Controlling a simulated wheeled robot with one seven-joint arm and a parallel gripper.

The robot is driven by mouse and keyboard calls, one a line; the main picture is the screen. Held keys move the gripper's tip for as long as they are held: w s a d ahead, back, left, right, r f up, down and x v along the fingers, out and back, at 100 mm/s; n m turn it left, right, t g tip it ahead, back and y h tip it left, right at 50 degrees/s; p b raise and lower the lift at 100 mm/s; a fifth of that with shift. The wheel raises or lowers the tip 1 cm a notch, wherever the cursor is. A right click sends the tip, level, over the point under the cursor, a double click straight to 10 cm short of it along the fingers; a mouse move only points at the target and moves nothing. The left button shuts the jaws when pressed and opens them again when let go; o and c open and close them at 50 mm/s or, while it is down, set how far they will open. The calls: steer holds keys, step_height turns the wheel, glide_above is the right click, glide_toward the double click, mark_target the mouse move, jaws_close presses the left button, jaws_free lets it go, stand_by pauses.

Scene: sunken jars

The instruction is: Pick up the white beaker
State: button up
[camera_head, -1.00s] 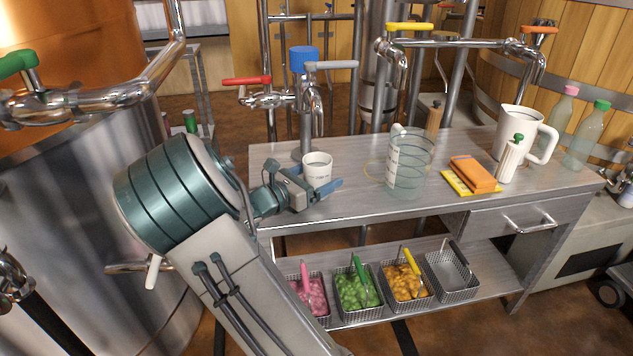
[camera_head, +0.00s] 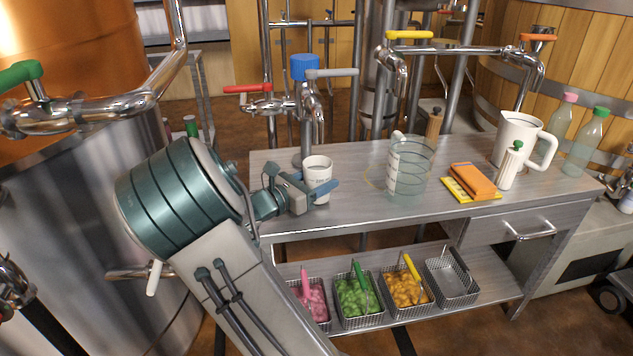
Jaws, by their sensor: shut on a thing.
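The white beaker (camera_head: 317,169) is a small upright cup with faint dark markings, at the left part of the steel bench. My gripper (camera_head: 322,188) reaches it from the left and is shut on it. One blue-grey finger crosses the beaker's near side; the far finger is mostly hidden. The beaker's lower part shows below the finger. I cannot tell clearly whether its base touches the bench top.
Taps (camera_head: 312,100) stand behind. Several baskets (camera_head: 357,298) sit on the lower shelf.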

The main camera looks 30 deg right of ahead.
mark_target(328, 163)
steer(key=shift+r+p, duration=0.3)
steer(key=shift+r, duration=0.55)
steer(key=shift+r+p, duration=0.4)
steer(key=shift+r, duration=0.45)
steer(key=s+d+r+p, duration=0.3)
steer(key=s+d+r, duration=0.3)
steer(key=s, duration=0.3)
steer(key=shift+d+r, duration=0.3)
steer(key=shift+d, duration=0.4)
